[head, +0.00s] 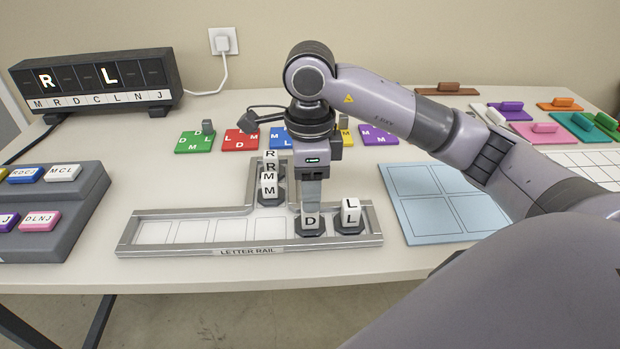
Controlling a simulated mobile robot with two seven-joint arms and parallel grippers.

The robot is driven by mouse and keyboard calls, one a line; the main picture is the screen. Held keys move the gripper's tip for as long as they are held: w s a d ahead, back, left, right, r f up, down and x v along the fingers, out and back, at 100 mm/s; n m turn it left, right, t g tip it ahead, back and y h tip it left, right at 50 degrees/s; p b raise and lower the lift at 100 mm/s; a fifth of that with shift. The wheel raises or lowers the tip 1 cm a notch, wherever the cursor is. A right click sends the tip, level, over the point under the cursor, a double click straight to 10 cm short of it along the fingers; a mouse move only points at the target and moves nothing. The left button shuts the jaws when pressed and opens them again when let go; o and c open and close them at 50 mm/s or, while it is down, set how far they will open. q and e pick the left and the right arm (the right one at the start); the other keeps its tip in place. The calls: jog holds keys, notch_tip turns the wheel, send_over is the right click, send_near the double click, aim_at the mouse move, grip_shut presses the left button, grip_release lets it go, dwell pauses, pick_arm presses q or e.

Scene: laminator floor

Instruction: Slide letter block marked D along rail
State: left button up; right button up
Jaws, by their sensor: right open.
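The white letter block D (310,223) sits on a dark base inside the grey letter rail (190,251), right of the middle. My right gripper (312,207) points straight down over block D, its fingers open; they overlap the top of the block in this view, and I cannot tell whether they touch it. Block L (351,214) stands on its own dark base just to the right in the rail. Blocks M (269,188) and R (270,160) stand in the rail's side branch behind. My left gripper is not in view.
The rail's left part has empty white cells. A display (96,80) showing R and L stands back left, button blocks (82,246) at left. Coloured letter plates (195,143) lie behind the rail. A blue grid board (395,205) lies to the right.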

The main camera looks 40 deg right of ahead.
aim_at(310, 216)
notch_tip(310, 216, down, 6)
jog(key=shift+r, duration=0.1)
dwell(0.4)
grip_shut()
